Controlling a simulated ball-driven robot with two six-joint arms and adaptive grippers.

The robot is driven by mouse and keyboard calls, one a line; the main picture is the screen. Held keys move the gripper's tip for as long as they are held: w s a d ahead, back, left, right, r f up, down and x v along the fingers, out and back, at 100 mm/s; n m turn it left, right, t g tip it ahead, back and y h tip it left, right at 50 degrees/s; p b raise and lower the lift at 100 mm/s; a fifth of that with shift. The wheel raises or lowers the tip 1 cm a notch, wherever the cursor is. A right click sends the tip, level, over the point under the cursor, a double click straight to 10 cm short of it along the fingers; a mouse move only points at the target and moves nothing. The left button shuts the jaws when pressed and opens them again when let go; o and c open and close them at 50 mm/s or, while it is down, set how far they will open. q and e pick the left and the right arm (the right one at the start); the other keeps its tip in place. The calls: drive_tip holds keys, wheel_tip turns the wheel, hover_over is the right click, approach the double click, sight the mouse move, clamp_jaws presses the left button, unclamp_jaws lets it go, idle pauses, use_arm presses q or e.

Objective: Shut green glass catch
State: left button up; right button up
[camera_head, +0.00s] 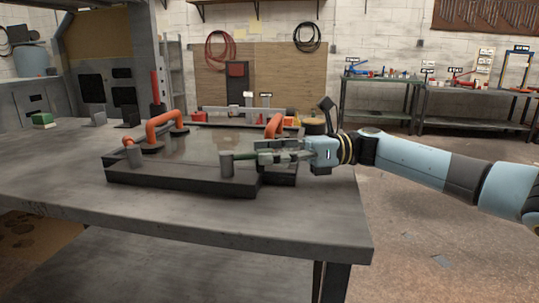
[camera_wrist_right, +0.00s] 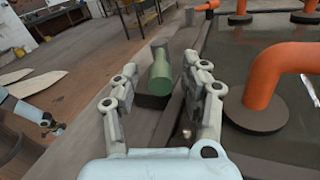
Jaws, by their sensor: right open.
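The green catch (camera_head: 244,156) lies roughly level at the front right corner of the dark frame (camera_head: 180,185), next to a short grey post (camera_head: 227,166). My right gripper (camera_head: 268,152) comes in from the right, close to the catch. In the right wrist view the green catch (camera_wrist_right: 160,76) shows between the two spread fingers of my open right gripper (camera_wrist_right: 162,88). I cannot tell whether a finger touches it. The glass pane (camera_wrist_right: 290,135) lies in the frame. My left gripper is not in view.
Orange handles (camera_head: 165,125) with dark round pads stand on the glass, one (camera_wrist_right: 270,75) close right of my fingers. An orange catch (camera_head: 129,142) sits at the frame's left. A green-and-white block (camera_head: 43,121) lies far left. The bench (camera_head: 230,220) is clear in front.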

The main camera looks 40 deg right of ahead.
drive_tip(key=v, duration=1.2)
